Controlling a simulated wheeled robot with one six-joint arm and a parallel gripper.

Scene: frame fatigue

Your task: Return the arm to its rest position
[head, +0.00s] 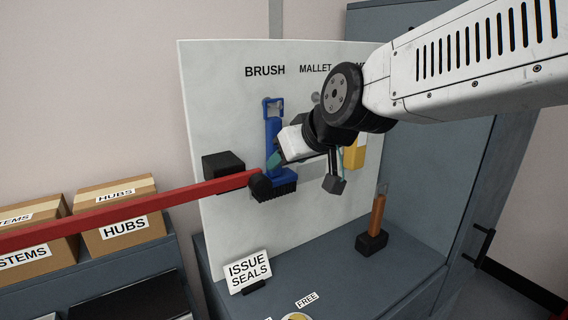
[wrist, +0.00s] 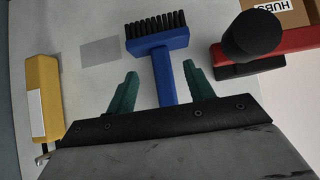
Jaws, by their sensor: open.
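My gripper (head: 290,158) is in front of the upright white tool board, beside the blue brush (head: 272,130). The brush hangs on the board under the BRUSH label, bristles down. In the wrist view my gripper (wrist: 158,82) is open, with its green fingers on either side of the blue brush handle (wrist: 166,80) and a gap at each side. Nothing is held. My white arm reaches in from the upper right and covers part of the board and its labels. The handle's end is hidden behind my gripper in the wrist view.
A red bar (head: 130,208) with a black end crosses from the left, close to the brush. A yellow tool (head: 355,153) hangs right of my gripper. An orange-handled mallet (head: 376,218) stands on the grey bench (head: 330,270). An ISSUE SEALS sign (head: 248,270) stands at the front.

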